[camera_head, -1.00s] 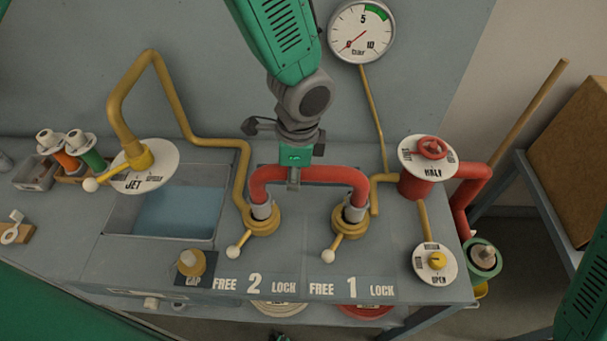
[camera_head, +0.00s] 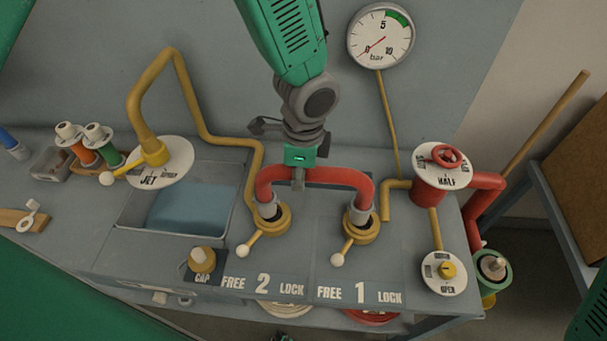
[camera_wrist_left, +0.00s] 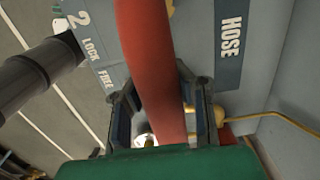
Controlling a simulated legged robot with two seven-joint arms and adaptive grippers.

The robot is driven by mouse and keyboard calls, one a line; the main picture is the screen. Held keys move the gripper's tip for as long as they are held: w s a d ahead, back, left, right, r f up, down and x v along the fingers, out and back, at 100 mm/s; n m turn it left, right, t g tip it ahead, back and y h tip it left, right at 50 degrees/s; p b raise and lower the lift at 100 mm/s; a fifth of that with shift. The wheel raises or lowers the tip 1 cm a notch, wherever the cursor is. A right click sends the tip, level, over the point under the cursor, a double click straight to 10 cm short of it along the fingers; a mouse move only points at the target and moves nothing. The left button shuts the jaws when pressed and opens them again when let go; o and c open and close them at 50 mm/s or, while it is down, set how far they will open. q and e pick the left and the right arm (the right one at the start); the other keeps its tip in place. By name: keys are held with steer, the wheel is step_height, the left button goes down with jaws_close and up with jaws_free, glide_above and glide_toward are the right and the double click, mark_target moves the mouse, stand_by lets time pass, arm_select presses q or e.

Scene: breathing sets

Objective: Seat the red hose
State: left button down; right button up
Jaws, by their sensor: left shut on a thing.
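The red hose (camera_head: 335,176) is a short arch with grey ends. Its left end stands at the yellow socket of port 2 (camera_head: 275,222), its right end at the yellow socket of port 1 (camera_head: 365,232). How deep the ends sit is not clear. My left gripper (camera_head: 298,181) is shut on the middle of the arch from above. In the left wrist view the hose (camera_wrist_left: 150,65) runs between its fingers. Each socket has a lever with a white knob, the port 2 lever (camera_head: 254,240) and the port 1 lever (camera_head: 348,247), both pointing toward FREE. My right gripper is out of view.
A yellow cap (camera_head: 202,260) stands front left of port 2. A basin (camera_head: 185,208) and the JET pipe (camera_head: 150,100) are left. A red valve (camera_head: 440,180) and an OPEN dial (camera_head: 443,272) are right. A pressure gauge (camera_head: 381,38) reads near zero.

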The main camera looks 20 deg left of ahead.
arm_select(q)
steer(key=shift+d+r, duration=0.1)
steer(key=shift+d, duration=1)
steer(key=shift+a, duration=0.55)
steer(key=shift+d, duration=0.35)
steer(key=shift+f, duration=0.35)
steer(key=shift+a, duration=0.15)
steer(key=shift+r, duration=0.3)
steer(key=shift+a, duration=0.2)
